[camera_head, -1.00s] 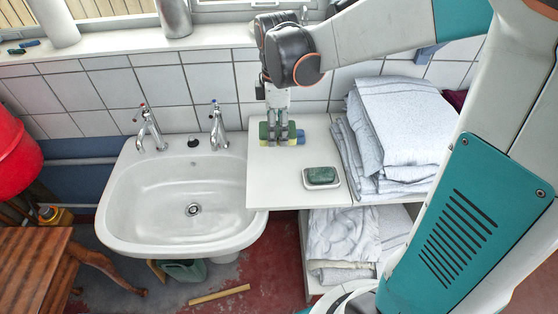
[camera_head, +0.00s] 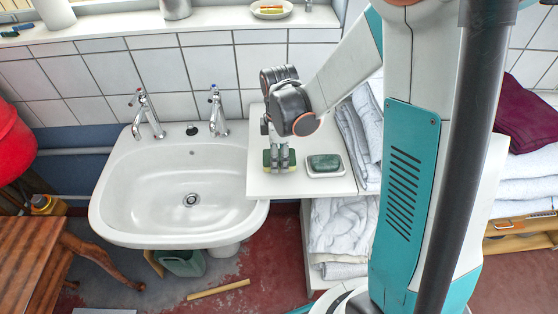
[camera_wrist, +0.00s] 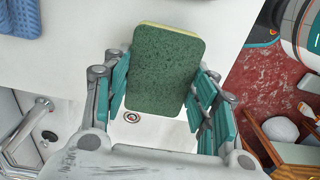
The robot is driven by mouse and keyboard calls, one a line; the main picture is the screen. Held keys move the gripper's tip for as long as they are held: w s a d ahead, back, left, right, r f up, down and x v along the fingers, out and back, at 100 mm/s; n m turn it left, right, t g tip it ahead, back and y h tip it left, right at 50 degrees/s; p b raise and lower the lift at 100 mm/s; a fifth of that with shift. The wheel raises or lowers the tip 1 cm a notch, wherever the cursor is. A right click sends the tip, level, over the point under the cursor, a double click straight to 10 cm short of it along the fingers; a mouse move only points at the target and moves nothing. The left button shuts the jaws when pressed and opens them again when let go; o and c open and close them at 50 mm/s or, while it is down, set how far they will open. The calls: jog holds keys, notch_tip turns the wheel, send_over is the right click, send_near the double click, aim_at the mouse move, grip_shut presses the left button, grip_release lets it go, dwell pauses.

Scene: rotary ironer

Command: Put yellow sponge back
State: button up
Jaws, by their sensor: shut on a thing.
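The yellow sponge, with a green scouring face (camera_wrist: 165,68), is between my gripper's fingers. In the wrist view the green face points at the camera and a thin yellow edge shows. In the head view the sponge (camera_head: 268,159) shows low between the fingers of my gripper (camera_head: 279,160), at the left part of the white shelf top (camera_head: 285,184). I cannot tell whether it touches the shelf. My gripper (camera_wrist: 165,95) is shut on it. A white dish (camera_head: 328,174) with a dark green block (camera_head: 324,162) lies just right of the gripper.
A white washbasin (camera_head: 150,200) with two taps stands left of the shelf. Folded towels (camera_head: 358,140) are stacked to the right, partly behind my arm. A dish (camera_head: 271,14) with a yellow and red item is on the window sill (camera_head: 215,22). A blue knobbly thing (camera_wrist: 28,18) shows in the wrist view.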

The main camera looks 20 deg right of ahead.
aim_at(279, 156)
jog(key=shift+f, duration=0.9)
jog(key=shift+f+b, duration=0.2)
jog(key=shift+b, duration=0.15)
jog(key=o, duration=1.1)
jog(key=shift+r, duration=0.1)
jog(key=shift+r, duration=0.1)
notch_tip(279, 156, up, 12)
jog(key=p, duration=0.4)
jog(key=s+r+m+t, duration=0.2)
jog(key=s+r+m, duration=0.2)
jog(key=s, duration=0.1)
jog(key=s+r+m+t, duration=0.2)
jog(key=s+r+m, duration=0.1)
jog(key=s+m, duration=0.2)
jog(key=s+r+m+t, duration=0.3)
jog(key=s+r+m, duration=0.1)
jog(key=s+m, duration=0.1)
jog(key=shift+r, duration=0.35)
